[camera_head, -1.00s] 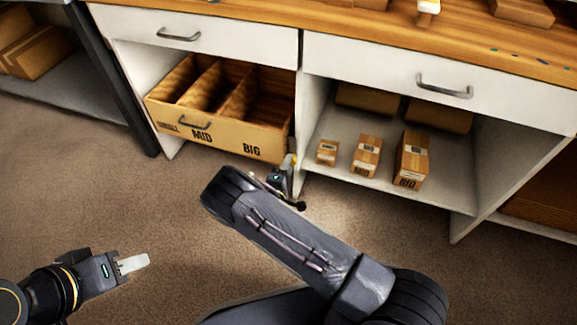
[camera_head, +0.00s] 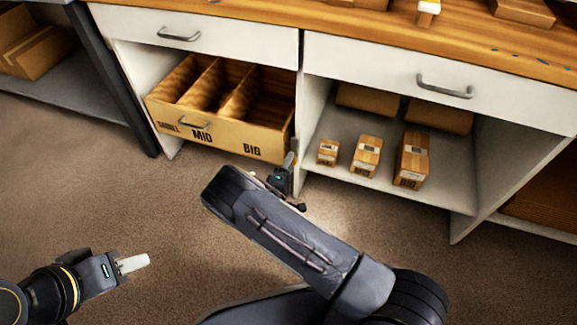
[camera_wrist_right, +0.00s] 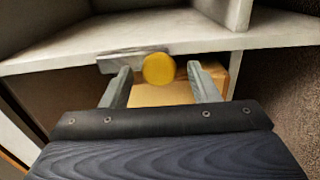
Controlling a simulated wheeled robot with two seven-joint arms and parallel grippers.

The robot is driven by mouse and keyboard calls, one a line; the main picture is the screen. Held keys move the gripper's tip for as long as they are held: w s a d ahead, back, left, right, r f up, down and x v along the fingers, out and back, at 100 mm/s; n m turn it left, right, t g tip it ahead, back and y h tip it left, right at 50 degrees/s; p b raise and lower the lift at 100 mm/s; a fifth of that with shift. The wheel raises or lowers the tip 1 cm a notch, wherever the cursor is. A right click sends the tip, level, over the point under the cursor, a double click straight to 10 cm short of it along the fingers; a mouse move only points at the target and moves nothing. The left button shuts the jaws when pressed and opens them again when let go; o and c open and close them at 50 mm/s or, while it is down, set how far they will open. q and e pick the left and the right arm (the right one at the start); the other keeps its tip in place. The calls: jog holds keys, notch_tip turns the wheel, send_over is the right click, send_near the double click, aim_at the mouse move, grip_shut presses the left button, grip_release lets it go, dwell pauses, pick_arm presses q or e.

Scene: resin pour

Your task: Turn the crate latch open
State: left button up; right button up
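The tan crate (camera_head: 215,137), marked SMALL, MID and BIG, sits in the left bay of the white cabinet. My right gripper (camera_head: 288,163) is at its lower right corner, by the cabinet's middle upright. In the right wrist view, a round yellow knob (camera_wrist_right: 159,68) on a grey bar (camera_wrist_right: 116,64) looks like the latch. My right gripper (camera_wrist_right: 163,84) is open there, with the knob between or just beyond its fingertips; contact cannot be told. The head view does not show the latch clearly. My left gripper (camera_head: 134,263) is over the floor at lower left, its finger gap unclear.
Several boxes stand on the right bay's shelf, including a small one (camera_head: 327,152), a middle one (camera_head: 366,156) and a big one (camera_head: 411,159). Drawers with handles (camera_head: 444,87) are above. The carpet (camera_head: 110,195) in front is clear.

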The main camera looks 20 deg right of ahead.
jog(key=shift+a, duration=0.1)
jog(key=p+v, duration=0.2)
jog(key=v, duration=0.5)
jog(key=shift+s+a, duration=0.15)
jog(key=shift+s, duration=0.2)
